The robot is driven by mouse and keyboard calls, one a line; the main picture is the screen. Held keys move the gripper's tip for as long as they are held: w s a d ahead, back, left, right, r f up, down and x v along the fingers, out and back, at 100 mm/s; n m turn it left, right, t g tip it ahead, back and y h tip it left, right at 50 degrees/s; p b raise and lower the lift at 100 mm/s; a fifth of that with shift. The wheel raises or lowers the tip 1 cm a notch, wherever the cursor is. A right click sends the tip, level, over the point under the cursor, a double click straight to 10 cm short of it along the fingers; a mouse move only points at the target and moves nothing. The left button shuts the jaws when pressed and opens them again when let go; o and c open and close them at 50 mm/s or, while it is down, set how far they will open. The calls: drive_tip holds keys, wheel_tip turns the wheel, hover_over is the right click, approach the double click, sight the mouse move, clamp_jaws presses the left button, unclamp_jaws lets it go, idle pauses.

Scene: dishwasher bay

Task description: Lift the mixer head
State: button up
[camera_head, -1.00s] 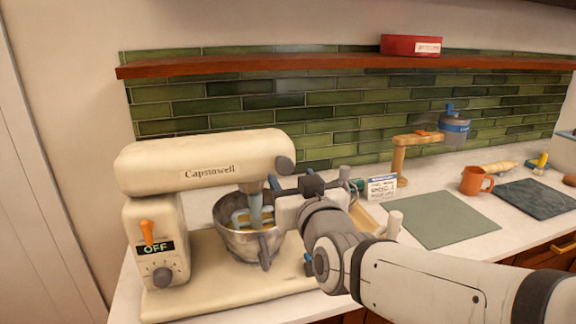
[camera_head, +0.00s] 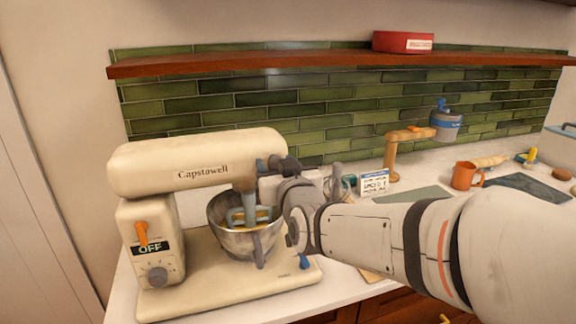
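The cream stand mixer (camera_head: 195,165) stands at the left of the counter, its head lying level above the base. An orange lever (camera_head: 142,233) is on its column, above a display reading OFF and a dial. The beater (camera_head: 250,205) hangs down into the metal bowl (camera_head: 230,238). My gripper (camera_head: 266,167) is at the front end of the head, beside its round knob. Its fingers are small and partly hidden there; I cannot tell whether they touch the head or how far apart they are.
My arm crosses the counter from the right. Behind it are a small sign (camera_head: 374,183), a wooden stand (camera_head: 391,155) with a blue-grey container (camera_head: 446,122), and an orange mug (camera_head: 466,176). A wooden shelf (camera_head: 250,65) with a red box (camera_head: 402,42) runs above.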

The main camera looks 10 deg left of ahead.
clamp_jaws()
idle(0.3)
